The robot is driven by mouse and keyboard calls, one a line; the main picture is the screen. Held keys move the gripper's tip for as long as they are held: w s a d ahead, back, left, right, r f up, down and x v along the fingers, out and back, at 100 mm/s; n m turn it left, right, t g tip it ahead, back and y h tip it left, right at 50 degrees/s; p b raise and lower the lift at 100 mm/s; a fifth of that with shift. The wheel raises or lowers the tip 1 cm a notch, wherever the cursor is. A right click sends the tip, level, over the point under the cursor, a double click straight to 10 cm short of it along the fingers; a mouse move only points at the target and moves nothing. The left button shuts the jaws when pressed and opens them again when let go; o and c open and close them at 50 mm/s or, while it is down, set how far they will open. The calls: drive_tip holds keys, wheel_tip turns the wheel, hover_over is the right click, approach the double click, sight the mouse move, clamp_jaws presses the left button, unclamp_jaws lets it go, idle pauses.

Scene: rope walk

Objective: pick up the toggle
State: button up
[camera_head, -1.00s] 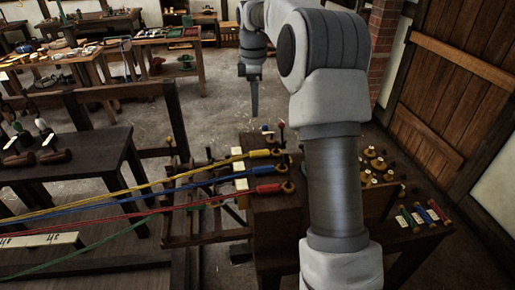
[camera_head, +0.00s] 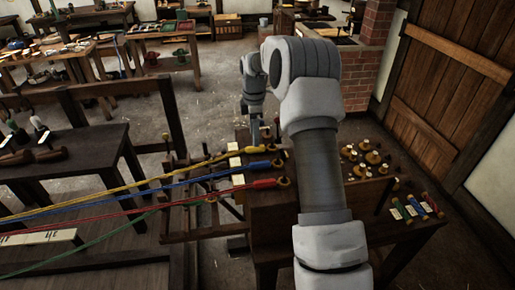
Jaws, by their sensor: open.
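I cannot tell for certain which thing is the toggle. Several small wooden pieces (camera_head: 372,157) stand on the dark bench (camera_head: 262,215) to the right of my arm, and short rods with coloured bands (camera_head: 412,209) lie at its right end. My gripper (camera_head: 254,134) points down beyond the near part of my arm, just above the end of the yellow rope (camera_head: 222,154). Its jaws are small and partly lost against the bench, and I see nothing held in them. My arm hides the middle of the bench.
Yellow, blue (camera_head: 190,180) and red (camera_head: 175,198) ropes run taut from the left to hooks on the bench. A green rope (camera_head: 110,240) runs below them. A dark table (camera_head: 70,160) stands left, worktables (camera_head: 160,35) behind, and a wooden door (camera_head: 450,90) right.

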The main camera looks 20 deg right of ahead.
sight(262, 148)
drive_tip(key=shift+w+d+f+p, duration=0.1)
drive_tip(key=shift+d+f+p, duration=0.15)
drive_tip(key=shift+f, duration=0.7)
drive_tip(key=shift+w+d+f+p, duration=0.15)
drive_tip(key=shift+f+p, duration=0.15)
drive_tip(key=shift+f, duration=0.65)
drive_tip(key=shift+s+d+f+p, duration=0.1)
drive_tip(key=shift+d+f+p, duration=0.15)
drive_tip(key=shift+f, duration=0.7)
clamp_jaws()
